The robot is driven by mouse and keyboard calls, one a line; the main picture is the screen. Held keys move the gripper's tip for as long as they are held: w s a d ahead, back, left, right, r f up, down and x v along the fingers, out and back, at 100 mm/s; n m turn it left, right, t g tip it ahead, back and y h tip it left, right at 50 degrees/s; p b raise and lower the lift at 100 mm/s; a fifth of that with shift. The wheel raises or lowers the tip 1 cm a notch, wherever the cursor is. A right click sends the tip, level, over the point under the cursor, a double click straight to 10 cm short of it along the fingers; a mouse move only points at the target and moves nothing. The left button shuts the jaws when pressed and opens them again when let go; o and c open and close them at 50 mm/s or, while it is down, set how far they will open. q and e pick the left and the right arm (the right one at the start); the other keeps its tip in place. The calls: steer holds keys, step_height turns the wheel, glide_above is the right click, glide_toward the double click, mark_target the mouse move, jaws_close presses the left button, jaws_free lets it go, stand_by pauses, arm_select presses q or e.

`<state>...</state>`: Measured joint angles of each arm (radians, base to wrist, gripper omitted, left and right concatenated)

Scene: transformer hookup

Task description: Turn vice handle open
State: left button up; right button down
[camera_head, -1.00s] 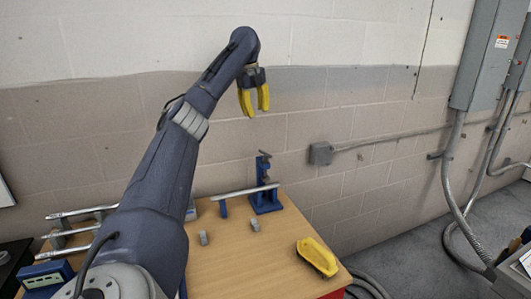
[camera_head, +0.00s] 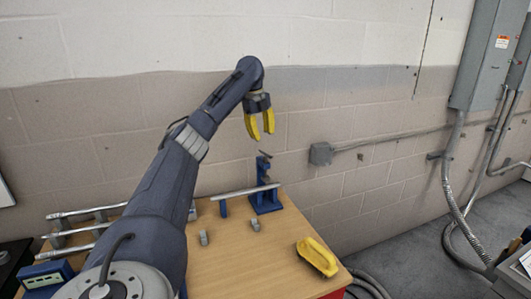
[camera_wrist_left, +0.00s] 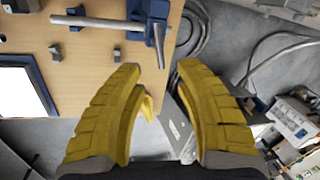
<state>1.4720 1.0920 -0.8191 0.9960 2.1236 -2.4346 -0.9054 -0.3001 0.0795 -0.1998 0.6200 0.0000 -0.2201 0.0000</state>
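A blue vice (camera_head: 267,197) stands upright at the back right of the wooden table, with a thin handle (camera_head: 264,154) at its top. A long pale metal bar (camera_head: 240,191) runs level from the vice to a small blue support (camera_head: 223,208). My left gripper (camera_head: 260,138) has yellow fingers, is open and empty, and points down above the vice, apart from it. In the left wrist view, the vice (camera_wrist_left: 148,10) is at the top, and its handle (camera_wrist_left: 159,45) appears just beyond the gap between the open fingertips (camera_wrist_left: 158,68). My right gripper is not in view.
A yellow object (camera_head: 318,257) lies at the table's (camera_head: 250,270) front right. Two small grey blocks (camera_head: 203,238) (camera_head: 255,225) stand in front of the bar. Several metal rods (camera_head: 75,230) lie on a rack at the left. A block wall with a grey conduit box (camera_head: 321,154) stands behind.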

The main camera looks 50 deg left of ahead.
mark_target(265, 153)
arm_select(q)
steer(key=f, duration=0.2)
steer(key=w+f, duration=0.1)
steer(key=f, duration=0.5)
steer(key=shift+w+f, duration=0.15)
steer(key=shift+w, duration=0.15)
steer(key=shift+o, duration=0.4)
steer(key=shift+d, duration=0.1)
jaws_close()
